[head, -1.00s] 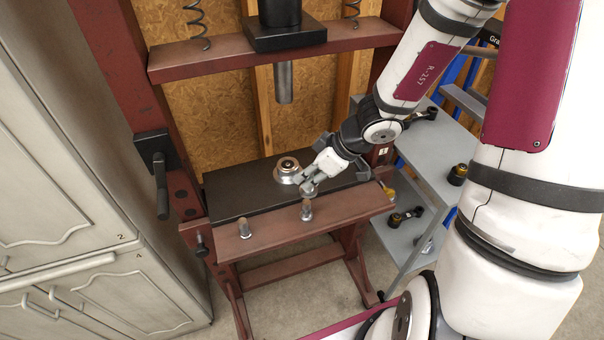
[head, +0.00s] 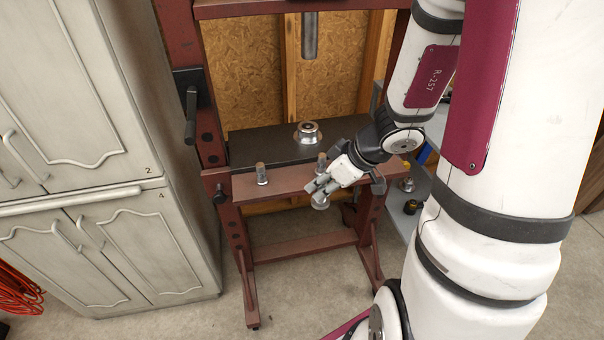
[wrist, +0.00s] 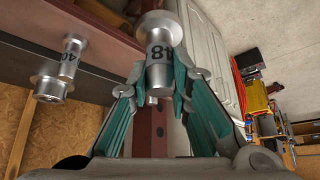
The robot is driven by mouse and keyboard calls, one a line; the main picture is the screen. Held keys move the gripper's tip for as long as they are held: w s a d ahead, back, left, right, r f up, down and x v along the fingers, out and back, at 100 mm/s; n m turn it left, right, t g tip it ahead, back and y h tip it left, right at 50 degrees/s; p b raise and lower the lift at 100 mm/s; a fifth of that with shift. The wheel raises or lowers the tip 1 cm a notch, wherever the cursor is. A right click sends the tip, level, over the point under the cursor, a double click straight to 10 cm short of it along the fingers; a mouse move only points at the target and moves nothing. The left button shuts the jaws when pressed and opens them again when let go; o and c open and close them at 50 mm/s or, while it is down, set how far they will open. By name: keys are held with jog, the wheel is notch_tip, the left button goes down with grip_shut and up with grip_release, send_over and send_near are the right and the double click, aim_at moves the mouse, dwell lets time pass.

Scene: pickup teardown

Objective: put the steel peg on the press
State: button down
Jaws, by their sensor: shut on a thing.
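My gripper (head: 318,188) is shut on a steel peg (head: 320,203) with a wide round flange, in front of the press's red front beam. In the wrist view the held peg (wrist: 158,62) sits between the teal finger pads, its marking partly covered, seemingly "48". The press (head: 243,150) has a black bed plate and a ram (head: 310,38) above it. A ring-shaped metal part (head: 307,132) stands on the bed. Two other steel pegs stand on the front beam: one at left (head: 262,173) and one (head: 321,160) partly hidden behind my gripper. A peg marked "40" (wrist: 58,70) shows in the wrist view.
A pale cabinet (head: 120,230) stands close on the left of the press. A grey shelf unit (head: 405,212) with small parts is at right, partly hidden by my arm. The floor in front of the press is clear.

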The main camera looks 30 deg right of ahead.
jog(key=shift+w+d+f+b, duration=0.15)
jog(key=shift+w+b, duration=0.35)
jog(key=shift+w, duration=0.45)
jog(key=w+p, duration=0.1)
jog(key=w, duration=0.3)
jog(key=w+d+p, duration=0.1)
jog(key=w+p, duration=0.1)
jog(key=w, duration=0.2)
jog(key=w+d+f+p, duration=0.1)
jog(key=w, duration=0.3)
jog(key=shift+w+d, duration=0.2)
jog(key=shift+w, duration=0.05)
jog(key=shift+w+f, duration=0.1)
jog(key=shift+f, duration=1.7)
jog(key=shift+f, duration=0.1)
jog(key=c, duration=1.5)
grip_release()
jog(key=shift+o, duration=0.2)
jog(key=shift+p, duration=0.3)
